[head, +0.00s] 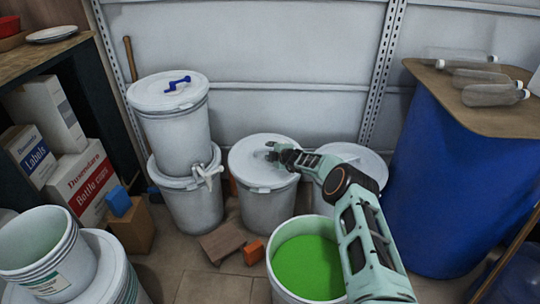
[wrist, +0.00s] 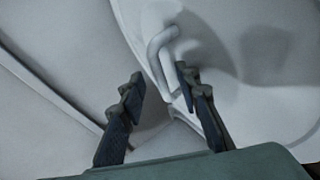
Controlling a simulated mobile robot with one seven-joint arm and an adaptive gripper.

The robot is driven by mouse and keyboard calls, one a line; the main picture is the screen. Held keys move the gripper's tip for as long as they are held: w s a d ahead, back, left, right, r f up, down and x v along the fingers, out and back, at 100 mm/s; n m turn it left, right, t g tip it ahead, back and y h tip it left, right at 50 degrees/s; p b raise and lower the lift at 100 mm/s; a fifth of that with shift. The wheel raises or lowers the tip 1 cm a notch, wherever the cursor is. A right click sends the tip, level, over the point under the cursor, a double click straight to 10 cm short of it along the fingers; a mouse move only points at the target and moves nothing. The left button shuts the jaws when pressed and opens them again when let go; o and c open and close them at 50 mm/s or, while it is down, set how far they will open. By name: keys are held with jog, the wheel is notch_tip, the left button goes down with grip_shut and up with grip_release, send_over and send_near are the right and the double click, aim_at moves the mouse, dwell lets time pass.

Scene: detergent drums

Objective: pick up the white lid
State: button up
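A round white lid (head: 250,170) sits on the middle white drum (head: 270,205) in the head view. My gripper (head: 272,151) is over this lid, and its fingers overlap the lid's far part in the picture. In the wrist view, the lid (wrist: 225,35) fills the right side, with a bent pale handle (wrist: 158,45) near its edge. My gripper (wrist: 160,73) is open, its dark fingers apart with nothing between the tips. The handle is just beyond the fingertips. I cannot tell whether the right finger touches the lid.
Another white lid (head: 355,158) is partly behind my arm. A stacked drum with a blue-handled lid (head: 165,92) stands left. An open drum of green contents (head: 308,268) is in front. A blue barrel (head: 435,180) stands right. A brown block (head: 222,243) and orange block (head: 253,253) lie on the floor.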

jog(key=shift+c, duration=0.4)
grip_shut()
jog(key=shift+s, duration=0.15)
